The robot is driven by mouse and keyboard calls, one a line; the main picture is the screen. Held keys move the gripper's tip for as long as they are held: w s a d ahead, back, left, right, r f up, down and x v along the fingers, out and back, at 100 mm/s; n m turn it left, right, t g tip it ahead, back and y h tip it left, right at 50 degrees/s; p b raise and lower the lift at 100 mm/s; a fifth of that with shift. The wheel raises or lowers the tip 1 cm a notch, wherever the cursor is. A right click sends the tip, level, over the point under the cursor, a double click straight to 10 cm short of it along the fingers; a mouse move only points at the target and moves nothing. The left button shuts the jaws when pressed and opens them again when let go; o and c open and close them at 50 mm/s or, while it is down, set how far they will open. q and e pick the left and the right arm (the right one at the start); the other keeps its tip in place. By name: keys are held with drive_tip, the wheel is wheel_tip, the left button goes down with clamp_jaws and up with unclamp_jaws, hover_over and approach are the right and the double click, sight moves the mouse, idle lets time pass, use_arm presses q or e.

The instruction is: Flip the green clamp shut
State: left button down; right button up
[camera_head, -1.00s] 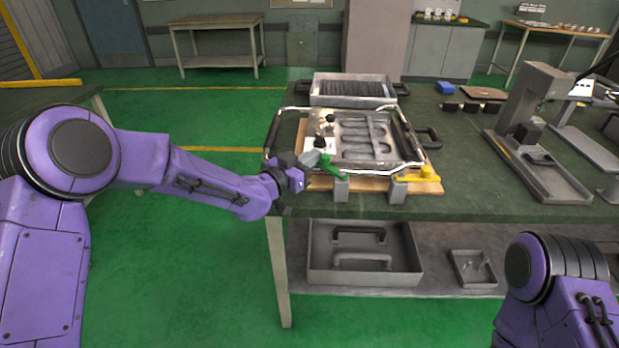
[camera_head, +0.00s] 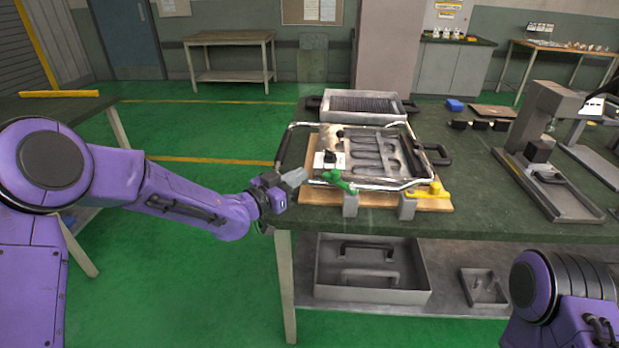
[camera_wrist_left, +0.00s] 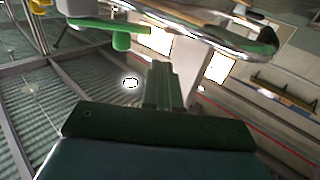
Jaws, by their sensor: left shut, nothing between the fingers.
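The green clamp (camera_head: 340,181) sits at the front left of the metal fixture (camera_head: 365,152), over a grey block. Its green handle also shows in the left wrist view (camera_wrist_left: 100,25), above and beyond my fingers. My left gripper (camera_head: 298,176) is shut and empty, just left of the green clamp with a small gap between them. In the left wrist view its closed fingers (camera_wrist_left: 160,82) point up towards the clamp's underside. A yellow clamp (camera_head: 433,189) lies at the fixture's front right. My right arm shows at the lower right, but its gripper is out of view.
The fixture rests on a wooden board (camera_head: 385,201) near the front edge of the green table (camera_head: 490,213). A bristled tray (camera_head: 363,106) stands behind it, and a grey press stand (camera_head: 545,170) to the right. A lower shelf holds a grey bin (camera_head: 370,283).

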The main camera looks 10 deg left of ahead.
use_arm(q)
drive_tip(key=s+a, duration=0.1)
drive_tip(key=a, duration=0.1)
drive_tip(key=s+a, duration=0.1)
drive_tip(key=a, duration=0.1)
drive_tip(key=s+a, duration=0.1)
drive_tip(key=a, duration=0.1)
drive_tip(key=shift+s+a+f, duration=0.1)
drive_tip(key=shift+s+a, duration=0.25)
drive_tip(key=shift+s, duration=0.05)
drive_tip(key=shift+d, duration=0.1)
